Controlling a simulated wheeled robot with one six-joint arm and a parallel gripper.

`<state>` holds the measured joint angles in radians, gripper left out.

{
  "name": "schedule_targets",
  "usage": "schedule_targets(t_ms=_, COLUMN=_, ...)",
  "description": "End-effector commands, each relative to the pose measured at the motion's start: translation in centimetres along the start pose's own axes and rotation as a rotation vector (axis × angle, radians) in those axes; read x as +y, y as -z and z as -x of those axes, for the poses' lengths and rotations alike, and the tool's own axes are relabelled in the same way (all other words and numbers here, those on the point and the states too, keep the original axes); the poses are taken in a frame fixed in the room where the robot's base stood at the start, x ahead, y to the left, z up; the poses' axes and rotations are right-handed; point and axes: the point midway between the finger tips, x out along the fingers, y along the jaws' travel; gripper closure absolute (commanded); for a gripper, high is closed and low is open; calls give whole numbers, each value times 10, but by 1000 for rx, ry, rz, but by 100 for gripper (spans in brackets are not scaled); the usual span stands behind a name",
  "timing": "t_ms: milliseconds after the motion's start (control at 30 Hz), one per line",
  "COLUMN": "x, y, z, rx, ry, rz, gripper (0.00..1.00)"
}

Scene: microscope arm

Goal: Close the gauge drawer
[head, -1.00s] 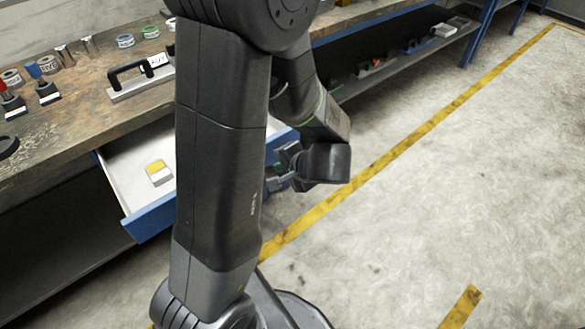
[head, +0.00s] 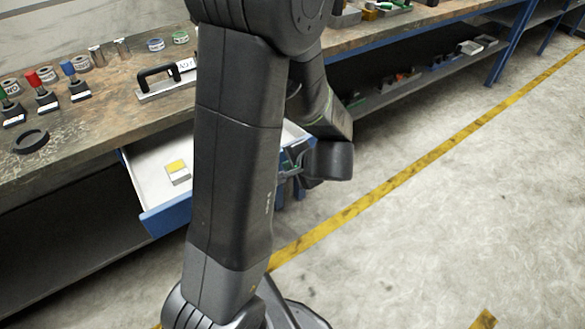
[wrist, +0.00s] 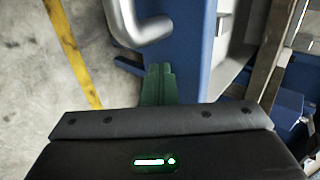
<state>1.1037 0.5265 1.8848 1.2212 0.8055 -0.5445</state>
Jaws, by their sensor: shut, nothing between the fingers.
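The gauge drawer (head: 146,172) is open, pulled out from under the bench. It has a white inside and a blue front, and my arm hides its middle. A small yellow and white block (head: 177,172) lies in it. My gripper (head: 288,163) is at the right part of the drawer front, partly hidden behind my arm. In the wrist view its green fingers (wrist: 158,84) are together and empty, beside the blue drawer front (wrist: 190,58). A grey bar handle (wrist: 138,25) on that front shows just beyond the fingertips. Contact with the front cannot be told.
The worktop (head: 90,125) carries a black-handled tool (head: 166,80), a black ring (head: 30,141), tape rolls and stamp-like pieces. A lower shelf (head: 400,88) runs under the bench to the right. The floor (head: 420,230) with yellow lines is clear.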

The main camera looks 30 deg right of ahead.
Motion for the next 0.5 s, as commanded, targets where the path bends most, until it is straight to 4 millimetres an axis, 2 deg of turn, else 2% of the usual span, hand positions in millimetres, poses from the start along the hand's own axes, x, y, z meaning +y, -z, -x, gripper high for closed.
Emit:
schedule_targets(t_ms=167, x=-22, y=-1, z=-27, rx=-4, ry=2, rz=7, gripper=100)
schedule_targets(t_ms=500, x=-86, y=-2, z=-94, rx=-4, ry=2, rz=6, gripper=100)
